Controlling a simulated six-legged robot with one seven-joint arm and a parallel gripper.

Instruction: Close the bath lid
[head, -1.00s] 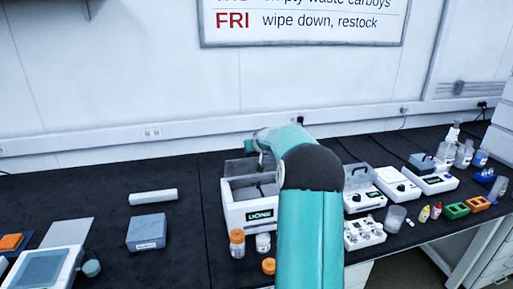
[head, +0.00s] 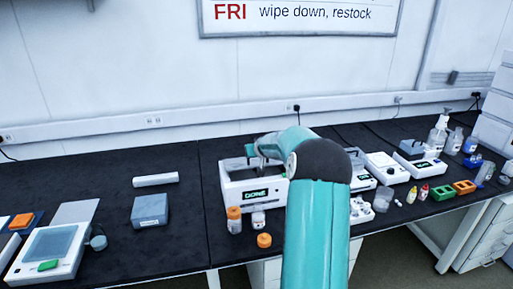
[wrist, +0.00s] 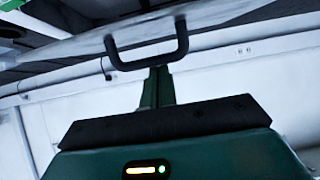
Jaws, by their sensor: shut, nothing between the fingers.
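The white bath (head: 237,199) stands on the black bench in the head view, with a green DONE display on its front. Its clear grey lid (head: 232,164) shows at the top of the bath, partly hidden by my arm, so its exact angle is hard to tell. In the wrist view the lid is a translucent panel (wrist: 215,22) with a dark U-shaped handle (wrist: 148,64). My gripper (wrist: 158,77) is shut and empty, its fingertips right at the handle; whether they touch it I cannot tell. In the head view my gripper (head: 262,160) is over the bath.
Orange-capped bottles (head: 234,220) stand close in front of the bath. A blue-grey box (head: 149,210) and a white bar (head: 155,180) lie to the left. White instruments (head: 386,168) and small racks crowd the right. Bench between box and bath is clear.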

